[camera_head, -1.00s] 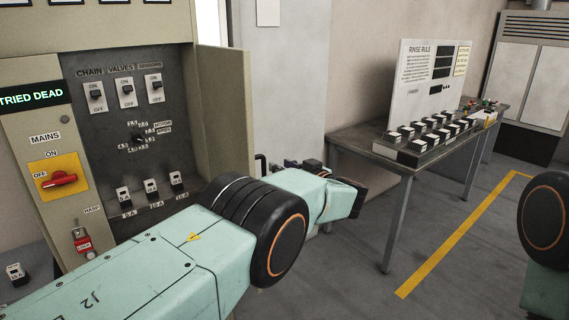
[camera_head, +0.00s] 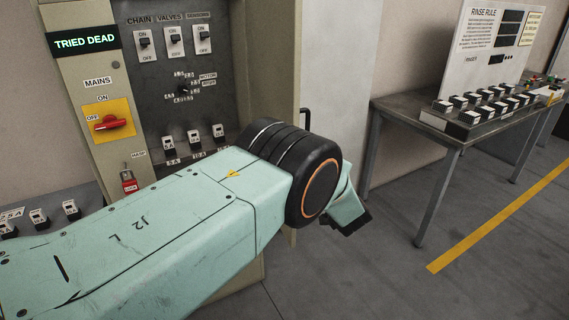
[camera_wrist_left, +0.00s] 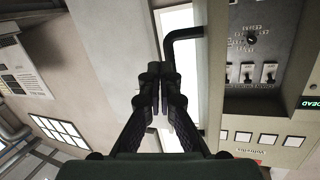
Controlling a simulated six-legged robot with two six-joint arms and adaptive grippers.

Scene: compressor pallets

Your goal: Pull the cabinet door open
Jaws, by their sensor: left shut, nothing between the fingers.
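The grey-beige cabinet (camera_head: 80,75) stands at the left of the head view, with its switch panel (camera_head: 150,75) exposed. Its door (camera_head: 270,70) stands open at the right of the panel and also shows in the left wrist view (camera_wrist_left: 215,75). A black bar handle (camera_head: 306,116) sits on the door; in the left wrist view the bent handle (camera_wrist_left: 187,34) comes down near my fingertips. My left gripper (camera_wrist_left: 159,72) is shut and empty beside the handle; whether it touches is unclear. In the head view my left arm covers the lower door. My right gripper is out of view.
A metal table (camera_head: 400,105) with a board (camera_head: 485,45) and several switch boxes stands at the right. A yellow line (camera_head: 500,215) runs along the floor. The floor between the table and my left arm is clear. A red switch (camera_head: 110,123) is on the cabinet's left face.

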